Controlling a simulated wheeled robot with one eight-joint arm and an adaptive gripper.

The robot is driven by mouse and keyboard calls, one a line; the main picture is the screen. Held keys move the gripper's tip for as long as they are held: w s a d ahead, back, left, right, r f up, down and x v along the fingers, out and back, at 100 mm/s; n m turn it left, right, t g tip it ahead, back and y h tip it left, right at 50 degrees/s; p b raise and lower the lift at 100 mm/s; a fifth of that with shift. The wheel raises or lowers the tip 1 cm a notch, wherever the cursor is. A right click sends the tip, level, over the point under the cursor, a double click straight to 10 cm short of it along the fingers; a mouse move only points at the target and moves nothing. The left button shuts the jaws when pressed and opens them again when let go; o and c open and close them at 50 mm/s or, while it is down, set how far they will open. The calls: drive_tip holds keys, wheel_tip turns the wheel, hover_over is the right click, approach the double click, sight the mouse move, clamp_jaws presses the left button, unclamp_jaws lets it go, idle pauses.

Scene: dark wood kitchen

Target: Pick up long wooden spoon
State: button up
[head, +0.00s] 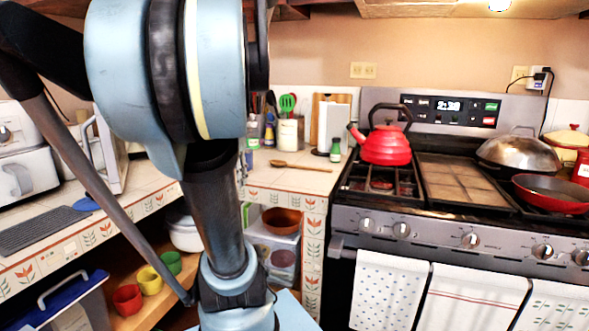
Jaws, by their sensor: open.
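A long wooden spoon (291,165) lies flat on the tiled corner counter (262,179) in the head view. Its bowl end points left and its handle points right, toward the stove. Nothing covers the part I see. My arm's large blue and black joints fill the left-centre foreground, to the left of the spoon. My gripper does not show in this view.
A red kettle (386,145) sits on the stove (462,215) to the right. Open shelves with bowls lie below the counter.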

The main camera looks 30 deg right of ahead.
drive_tip(key=w+d+r+m, duration=0.3)
drive_tip(key=d+r+m, duration=0.15)
drive_tip(key=d, duration=0.25)
wheel_tip(320, 180, up, 11)
drive_tip(key=m+g, duration=0.1)
drive_tip(key=m, duration=1.2)
hover_over(315, 168)
drive_tip(key=shift+y, duration=0.3)
drive_tip(key=f, duration=1.2)
drive_tip(key=shift+s+d, duration=0.15)
drive_tip(key=shift+d, duration=0.2)
drive_tip(key=shift+w+a+f, duration=0.1)
drive_tip(key=shift+f, duration=1.3)
drive_tip(key=shift+w+a+f, duration=0.1)
drive_tip(key=shift+f, duration=1.25)
clamp_jaws()
